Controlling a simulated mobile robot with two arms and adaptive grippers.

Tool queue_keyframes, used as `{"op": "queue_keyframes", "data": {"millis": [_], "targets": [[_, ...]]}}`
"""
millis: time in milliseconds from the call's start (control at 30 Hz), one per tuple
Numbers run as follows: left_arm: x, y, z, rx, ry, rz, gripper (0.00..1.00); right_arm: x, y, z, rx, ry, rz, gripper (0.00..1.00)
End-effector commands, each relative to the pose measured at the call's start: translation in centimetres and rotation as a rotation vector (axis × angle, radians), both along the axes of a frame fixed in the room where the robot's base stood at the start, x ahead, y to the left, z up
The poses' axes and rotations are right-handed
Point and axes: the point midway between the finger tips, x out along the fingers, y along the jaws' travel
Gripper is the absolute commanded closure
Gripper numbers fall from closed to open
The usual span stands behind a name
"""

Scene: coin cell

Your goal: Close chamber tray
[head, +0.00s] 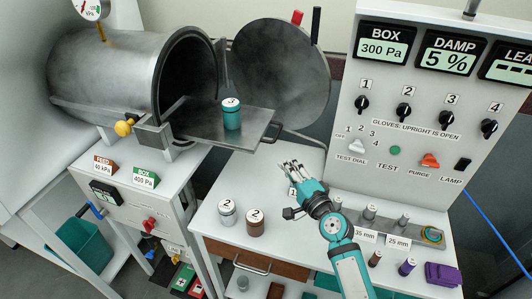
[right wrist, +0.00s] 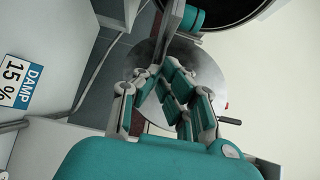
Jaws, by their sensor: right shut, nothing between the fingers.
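The chamber tray (head: 248,137) is a flat grey metal shelf sticking out of the open mouth of the horizontal steel chamber (head: 100,78). It has a looped handle at its right end. A teal jar (head: 231,117) with a white lid stands upright on it. My right gripper (head: 289,166) is shut and empty, below and to the right of the tray, apart from it in the head view. In the right wrist view its fingers (right wrist: 165,78) are together, with part of a teal object (right wrist: 190,18) beyond them. My left gripper is not in view.
The round chamber door (head: 285,70) stands open behind the tray. A control panel (head: 420,140) rises on the right. A white-lidded jar (head: 227,212) and a brown jar (head: 255,222) stand on the bench below the tray. Small cylinders stand near my right forearm.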

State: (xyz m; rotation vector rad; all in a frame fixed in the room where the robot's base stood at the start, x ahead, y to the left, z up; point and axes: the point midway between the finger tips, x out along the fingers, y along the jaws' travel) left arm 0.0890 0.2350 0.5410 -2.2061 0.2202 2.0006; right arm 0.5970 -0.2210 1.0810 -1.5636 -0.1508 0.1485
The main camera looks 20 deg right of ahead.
Motion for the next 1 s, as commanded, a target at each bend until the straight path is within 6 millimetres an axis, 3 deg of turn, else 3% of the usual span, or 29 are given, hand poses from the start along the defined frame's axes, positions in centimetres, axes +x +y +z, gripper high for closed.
{"op": "queue_keyframes", "data": {"millis": [200, 300, 567, 1000], "targets": [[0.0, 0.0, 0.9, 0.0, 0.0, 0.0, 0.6, 4.7, 0.9, 0.3, 0.0, -0.002, 0.001, 1.0], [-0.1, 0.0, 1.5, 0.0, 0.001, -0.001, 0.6, 5.6, 2.3, 0.3, 0.002, 0.001, 0.002, 1.0], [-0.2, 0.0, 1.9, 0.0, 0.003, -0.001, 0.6, 6.8, 4.1, 0.0, -0.002, 0.001, 0.0, 1.0], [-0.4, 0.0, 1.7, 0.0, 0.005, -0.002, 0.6, 7.0, 4.2, -0.1, -0.002, 0.001, 0.001, 1.0]]}}
